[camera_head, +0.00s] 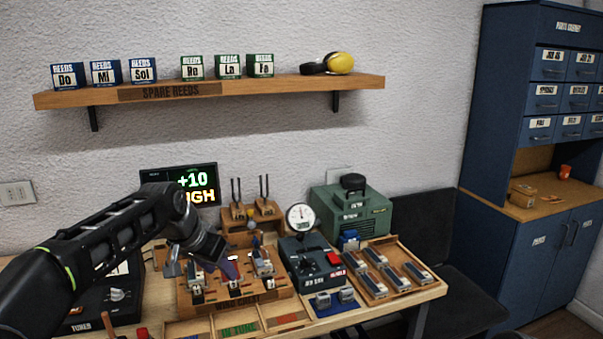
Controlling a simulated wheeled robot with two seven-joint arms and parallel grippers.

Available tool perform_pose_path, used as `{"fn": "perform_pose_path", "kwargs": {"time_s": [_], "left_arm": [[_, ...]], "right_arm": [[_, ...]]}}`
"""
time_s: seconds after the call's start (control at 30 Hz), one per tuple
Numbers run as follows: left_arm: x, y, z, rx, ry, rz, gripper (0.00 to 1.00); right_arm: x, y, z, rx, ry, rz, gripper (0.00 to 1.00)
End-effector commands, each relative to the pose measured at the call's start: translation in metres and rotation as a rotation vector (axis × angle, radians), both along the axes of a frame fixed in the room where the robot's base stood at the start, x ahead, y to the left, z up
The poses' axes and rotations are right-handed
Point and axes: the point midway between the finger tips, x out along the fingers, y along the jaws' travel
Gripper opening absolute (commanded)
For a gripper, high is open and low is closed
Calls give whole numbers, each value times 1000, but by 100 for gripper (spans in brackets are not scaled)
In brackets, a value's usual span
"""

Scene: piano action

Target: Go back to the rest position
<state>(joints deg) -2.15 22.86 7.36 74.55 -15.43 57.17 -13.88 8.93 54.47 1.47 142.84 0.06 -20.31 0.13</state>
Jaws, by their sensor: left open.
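My left arm comes in from the left, and its gripper (203,265) hangs low over the wooden reed chest (240,302) on the workbench. The gripper is open, and I see nothing held between its fingers. It partly hides the left side of the chest, where several small reed blocks stand in slots. I cannot tell whether a fingertip touches a block. My right gripper is not in view.
A test device with a round gauge (300,217) and a wooden tray (425,287) of reed blocks stand right of the chest. A green machine (352,212) and a lit display (190,182) stand behind. A shelf (290,88) hangs above, and a blue cabinet (490,120) stands at right.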

Motion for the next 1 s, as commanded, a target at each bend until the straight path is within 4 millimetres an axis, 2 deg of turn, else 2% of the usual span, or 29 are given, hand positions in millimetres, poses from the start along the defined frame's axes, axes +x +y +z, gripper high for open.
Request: {"fn": "perform_pose_path", "kwargs": {"time_s": [0.13,0.27,0.37,0.47,0.57,0.67,0.7,0.77,0.8,0.87,0.9,0.97,1.0], "left_arm": [[11,-13,-10,-41,-51,19,43],[18,-33,-42,-95,-79,38,43],[18,-49,-76,-139,-83,60,43],[12,-63,-119,-184,-72,88,43],[-7,-80,-178,-234,-39,128,43],[-43,-93,-246,-282,16,186,43],[-61,-97,-272,-298,43,212,43],[-92,-101,-309,-316,85,251,43],[-114,-103,-331,-325,115,277,43],[-151,-106,-362,-333,164,313,43],[-177,-106,-380,-334,201,338,43],[-217,-107,-403,-331,258,370,43],[-244,-107,-416,-327,297,388,43]], "right_arm": [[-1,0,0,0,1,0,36],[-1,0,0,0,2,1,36],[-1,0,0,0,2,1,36],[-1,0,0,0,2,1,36],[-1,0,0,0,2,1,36],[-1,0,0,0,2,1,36],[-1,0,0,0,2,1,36],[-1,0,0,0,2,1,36],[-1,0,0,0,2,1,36],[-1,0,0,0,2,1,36],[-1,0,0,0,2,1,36],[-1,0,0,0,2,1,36],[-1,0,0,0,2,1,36]]}}
